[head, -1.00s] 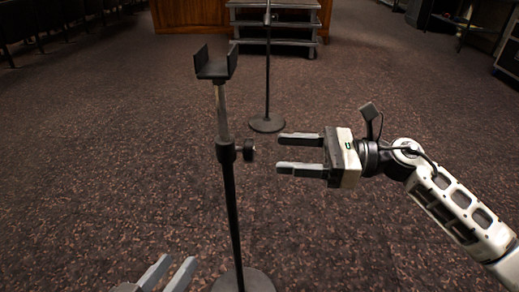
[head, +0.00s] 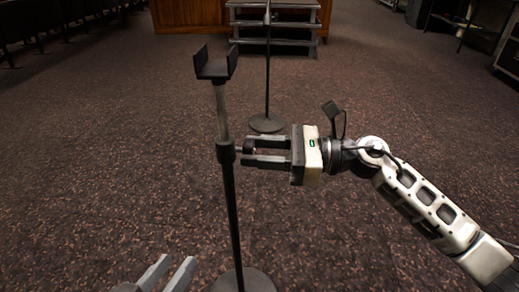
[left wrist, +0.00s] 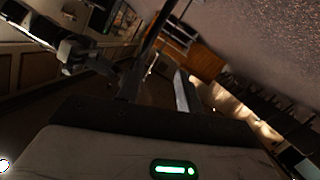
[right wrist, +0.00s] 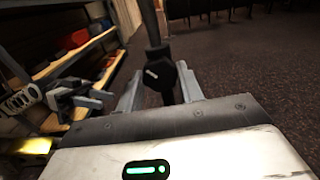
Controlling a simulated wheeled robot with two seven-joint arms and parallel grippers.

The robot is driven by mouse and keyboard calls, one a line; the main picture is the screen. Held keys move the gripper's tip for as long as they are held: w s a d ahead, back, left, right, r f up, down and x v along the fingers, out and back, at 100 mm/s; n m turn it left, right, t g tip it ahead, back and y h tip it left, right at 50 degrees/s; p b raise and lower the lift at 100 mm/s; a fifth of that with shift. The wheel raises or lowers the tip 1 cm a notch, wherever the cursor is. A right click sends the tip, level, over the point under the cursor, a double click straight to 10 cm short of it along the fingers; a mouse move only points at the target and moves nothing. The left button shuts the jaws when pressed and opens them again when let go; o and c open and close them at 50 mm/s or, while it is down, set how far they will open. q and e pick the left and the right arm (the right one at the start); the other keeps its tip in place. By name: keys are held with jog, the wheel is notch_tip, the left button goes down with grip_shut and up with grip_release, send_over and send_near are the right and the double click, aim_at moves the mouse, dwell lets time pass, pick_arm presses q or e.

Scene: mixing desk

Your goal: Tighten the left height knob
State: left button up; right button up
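The near stand has a dark pole (head: 231,205), a U-shaped cradle (head: 215,67) on top and a round base (head: 258,281). Its black height knob (head: 248,146) sticks out to the right of the collar. My right gripper (head: 250,152) is open, its fingers on either side of the knob in the head view. In the right wrist view the knob (right wrist: 158,76) sits between the two separated fingers, and I see gaps beside it. My left gripper (head: 170,268) is open and empty, low at the bottom left of the head view, apart from the stand.
A second stand (head: 267,122) is behind the first. Metal steps (head: 274,24) and a wooden cabinet (head: 190,16) are at the back. Seats (head: 40,20) line the far left. The carpet around the near stand is clear.

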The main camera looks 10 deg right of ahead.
pick_arm(q)
jog(key=shift+r, duration=0.2)
jog(key=shift+s+a+f+m+g+y+p, duration=0.15)
jog(key=shift+a+f+g+y+p, duration=0.2)
jog(key=shift+f+p, duration=0.45)
jog(key=shift+w+a+f+m+g+y+p, duration=0.1)
jog(key=shift+a+f+g+y+p, duration=0.25)
jog(key=shift+p, duration=0.85)
jog(key=shift+s+a+f+m+g+y+p, duration=0.15)
jog(key=shift+f+g+y+p, duration=0.25)
jog(key=shift+f+p, duration=0.45)
pick_arm(e)
jog(key=shift+m, duration=4.1)
pick_arm(q)
jog(key=shift+w+r, duration=0.1)
jog(key=shift+r, duration=0.05)
pick_arm(e)
jog(key=o, duration=0.9)
pick_arm(q)
jog(key=shift+r, duration=0.2)
pick_arm(e)
jog(key=shift+o, duration=0.5)
